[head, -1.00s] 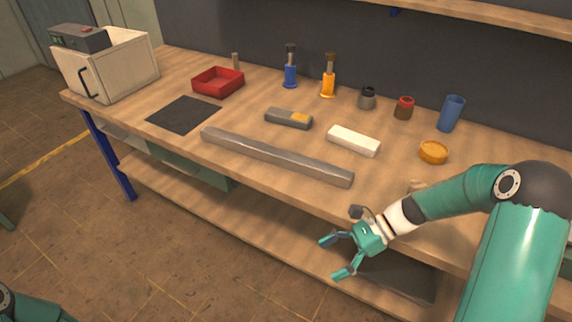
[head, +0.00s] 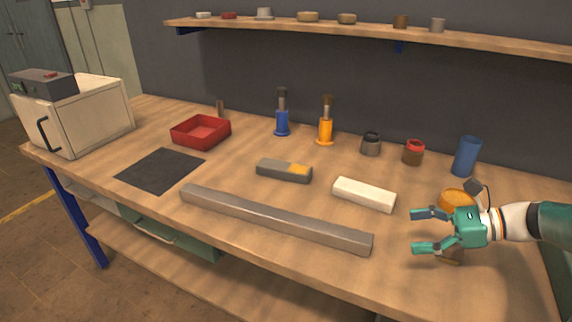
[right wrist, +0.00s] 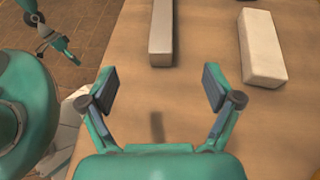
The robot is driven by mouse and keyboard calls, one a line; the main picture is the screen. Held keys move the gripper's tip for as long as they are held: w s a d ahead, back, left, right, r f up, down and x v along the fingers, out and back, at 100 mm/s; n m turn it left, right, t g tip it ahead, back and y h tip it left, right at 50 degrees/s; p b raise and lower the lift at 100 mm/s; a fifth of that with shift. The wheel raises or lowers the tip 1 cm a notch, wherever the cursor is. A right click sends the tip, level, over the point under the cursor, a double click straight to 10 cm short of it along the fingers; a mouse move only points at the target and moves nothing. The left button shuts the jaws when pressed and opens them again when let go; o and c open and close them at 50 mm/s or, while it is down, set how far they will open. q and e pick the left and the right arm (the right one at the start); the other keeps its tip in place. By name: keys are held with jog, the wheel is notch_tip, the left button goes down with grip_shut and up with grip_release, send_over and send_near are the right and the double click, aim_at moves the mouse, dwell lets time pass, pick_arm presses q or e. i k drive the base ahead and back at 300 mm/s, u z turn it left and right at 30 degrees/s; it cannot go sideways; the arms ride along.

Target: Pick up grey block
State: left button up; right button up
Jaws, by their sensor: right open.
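A long grey block (head: 275,219) lies along the front of the workbench, and its end also shows in the right wrist view (right wrist: 161,32). A shorter dark grey piece with an orange patch (head: 275,169) lies behind it. My right gripper (head: 417,231) is open and empty, just right of the long block's right end and apart from it. In the right wrist view the open fingers (right wrist: 158,85) are on either side of the line of the block, with the block's end ahead of them. Part of my left arm and gripper (right wrist: 55,38) shows at upper left, too small to judge.
A white block (head: 364,194) lies behind the grey block's right end. An orange round dish (head: 455,199) is close behind my right gripper. A red tray (head: 201,131), a dark mat (head: 160,170) and a white box (head: 80,118) are at left. Bottles and cups stand at the back.

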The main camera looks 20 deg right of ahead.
aim_at(291, 170)
jog(key=i, duration=1.05)
jog(key=u, duration=0.1)
